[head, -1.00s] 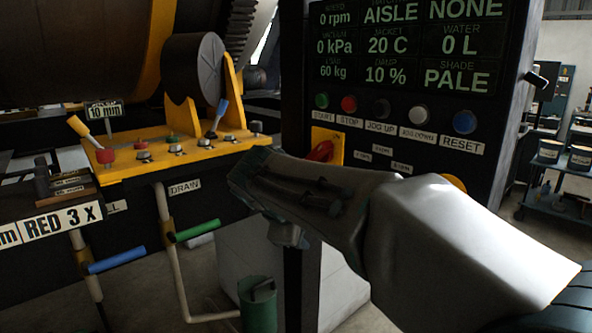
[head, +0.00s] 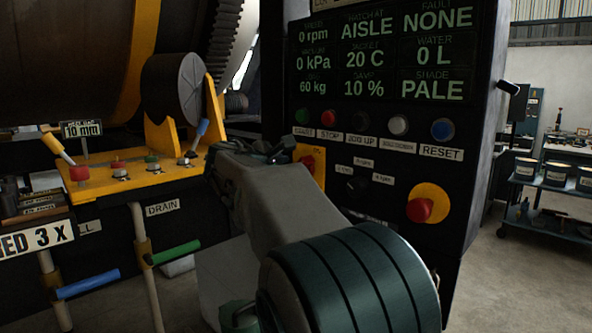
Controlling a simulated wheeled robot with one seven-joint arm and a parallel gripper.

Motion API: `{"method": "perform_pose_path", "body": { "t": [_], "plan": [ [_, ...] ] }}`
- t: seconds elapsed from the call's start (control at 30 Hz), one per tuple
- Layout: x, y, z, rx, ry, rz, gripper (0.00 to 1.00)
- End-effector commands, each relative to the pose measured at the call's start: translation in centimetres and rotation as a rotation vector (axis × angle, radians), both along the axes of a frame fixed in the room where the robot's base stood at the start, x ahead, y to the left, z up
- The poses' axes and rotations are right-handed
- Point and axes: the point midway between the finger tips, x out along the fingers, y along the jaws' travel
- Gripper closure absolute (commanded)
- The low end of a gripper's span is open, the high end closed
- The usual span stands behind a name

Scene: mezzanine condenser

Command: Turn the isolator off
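The isolator (head: 309,162) is a red handle on a yellow plate, on the left of the black control panel, below the start and stop buttons. Its left and lower parts are hidden behind my arm, and I cannot tell its exact handle angle. My gripper (head: 266,153) is at the far end of my arm, just left of the isolator in the picture. I see it from behind, and its fingertips are mostly hidden. Whether it touches the handle, or is open or shut, does not show.
The control panel (head: 455,195) carries a row of buttons, a small black knob (head: 357,187) and a red mushroom button (head: 420,210) on yellow. A yellow ledge (head: 95,187) with levers and valves lies left. A blue cart (head: 560,180) stands right; the floor before it is clear.

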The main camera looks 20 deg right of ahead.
Motion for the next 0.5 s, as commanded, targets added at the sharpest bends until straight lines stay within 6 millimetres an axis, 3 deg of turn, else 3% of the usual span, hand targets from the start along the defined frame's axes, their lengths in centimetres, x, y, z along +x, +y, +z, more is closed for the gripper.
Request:
{"method": "perform_pose_path", "body": {
  "t": [0.2, 0.5],
  "plan": [
    [2.0, -2.7, -0.9, 0.0, 0.001, -0.002, 0.56],
    [2.8, -3.8, -1.3, 0.001, -0.001, 0.0, 0.56]
  ]
}}
